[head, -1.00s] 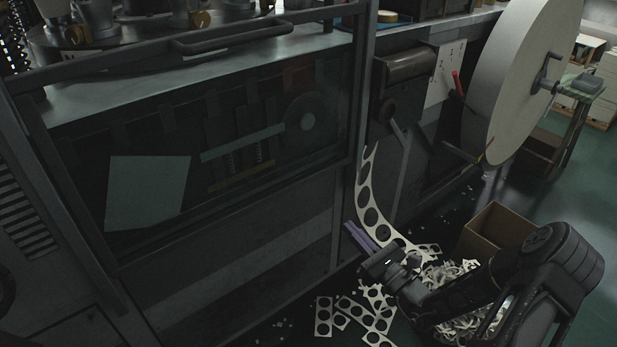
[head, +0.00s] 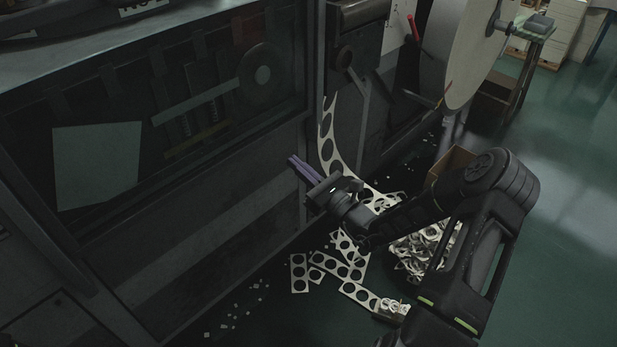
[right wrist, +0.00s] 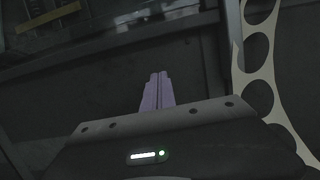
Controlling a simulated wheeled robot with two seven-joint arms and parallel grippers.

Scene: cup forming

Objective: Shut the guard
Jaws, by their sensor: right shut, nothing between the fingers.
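The guard (head: 105,235) is a large dark see-through panel in a metal frame on the machine front, in the left half of the head view. Gears, bars and a pale sheet show behind it. My right gripper (head: 300,167) has purple fingers, shut and empty, in front of the machine by the panel's lower right corner. In the right wrist view the fingers (right wrist: 157,90) point at the machine front. I cannot tell whether they touch it. My left gripper is out of view.
A punched paper strip (head: 326,140) hangs from the machine right beside my right gripper. Cut scraps (head: 340,262) lie on the floor under my arm. A cardboard box (head: 455,165) is partly hidden behind it. A big paper roll (head: 465,50) stands behind.

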